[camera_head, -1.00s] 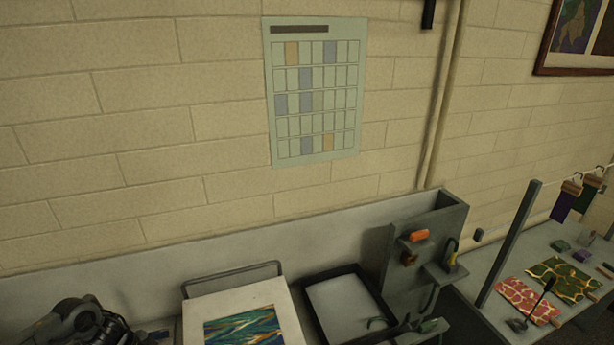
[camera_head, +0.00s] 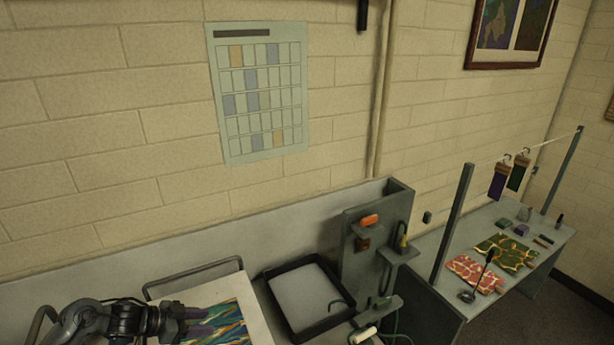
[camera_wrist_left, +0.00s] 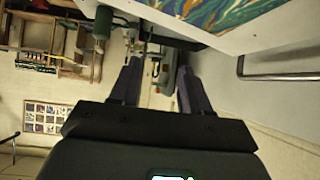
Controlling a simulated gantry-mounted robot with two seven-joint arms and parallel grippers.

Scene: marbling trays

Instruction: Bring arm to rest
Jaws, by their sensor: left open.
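My left arm comes in at the lower left of the head view. Its gripper (camera_head: 205,322) is open, with its two dark purple fingers apart over the white board (camera_head: 257,331) that carries a blue, green and orange marbled sheet (camera_head: 232,312). I see nothing between the fingers. In the left wrist view the open gripper (camera_wrist_left: 160,82) points away from the camera, and the marbled sheet (camera_wrist_left: 225,14) lies beyond it at the top. My right gripper is in neither view.
A black-rimmed tray (camera_head: 268,276) stands right of the board. A grey holder (camera_head: 352,262) with an orange item (camera_head: 370,220) is beside it. A metal rail (camera_head: 190,276) runs behind the board. At right, a table (camera_head: 560,236) holds marbled sheets, and a post (camera_head: 452,222) rises at its edge.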

